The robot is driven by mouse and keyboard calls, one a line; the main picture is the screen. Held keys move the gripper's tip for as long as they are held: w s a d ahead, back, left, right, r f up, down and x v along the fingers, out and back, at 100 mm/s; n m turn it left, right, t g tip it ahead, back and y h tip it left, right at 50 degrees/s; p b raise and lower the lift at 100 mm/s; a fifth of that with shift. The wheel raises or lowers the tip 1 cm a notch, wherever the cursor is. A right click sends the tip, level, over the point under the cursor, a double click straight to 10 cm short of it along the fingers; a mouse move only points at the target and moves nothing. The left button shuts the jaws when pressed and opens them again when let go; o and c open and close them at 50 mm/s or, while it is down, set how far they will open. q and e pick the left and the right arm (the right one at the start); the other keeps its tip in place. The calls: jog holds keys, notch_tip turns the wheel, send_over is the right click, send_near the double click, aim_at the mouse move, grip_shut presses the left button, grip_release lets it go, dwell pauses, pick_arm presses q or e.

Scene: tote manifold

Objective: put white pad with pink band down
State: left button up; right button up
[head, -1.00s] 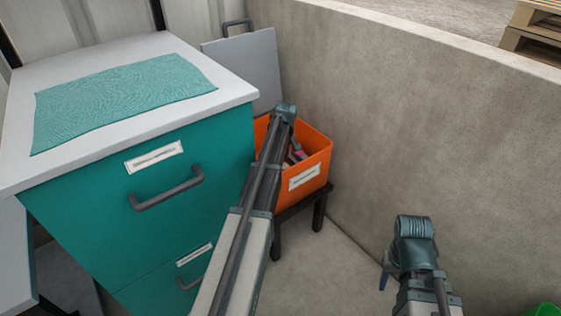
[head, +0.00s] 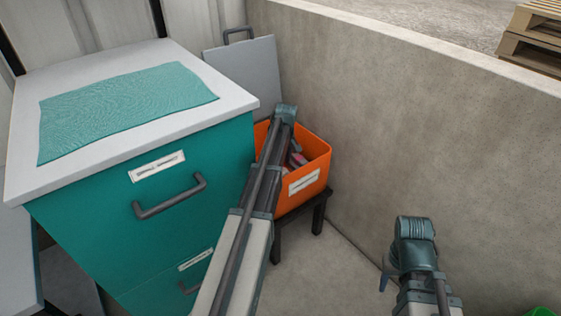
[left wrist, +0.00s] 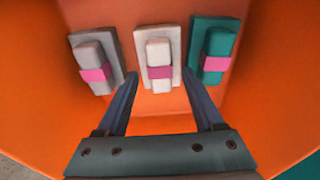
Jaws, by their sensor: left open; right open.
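The white pad with pink band (left wrist: 158,58) sits inside the orange tote (left wrist: 45,115), in the middle of a row of three. My left gripper (left wrist: 160,74) is open, its fingertips on either side of the white pad's lower part; I cannot tell whether they touch it. In the head view my left arm reaches over the orange tote (head: 318,165), and its fingers are hidden there. My right gripper (head: 385,277) hangs low at the right, by the concrete wall, mostly hidden behind its wrist.
A grey pad (left wrist: 95,60) and a teal pad (left wrist: 213,50), both with pink bands, flank the white one. The tote stands on a dark stand (head: 318,215) between a teal drawer cabinet (head: 95,240) and a concrete wall (head: 430,130).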

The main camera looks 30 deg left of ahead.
pick_arm(q)
notch_tip(320, 180, up, 10)
jog(key=d+p, duration=0.1)
jog(key=p, duration=0.8)
jog(key=shift+s, duration=0.25)
pick_arm(e)
notch_tip(320, 180, up, 10)
pick_arm(q)
jog(key=shift+d, duration=0.1)
pick_arm(e)
jog(key=shift+d, duration=0.1)
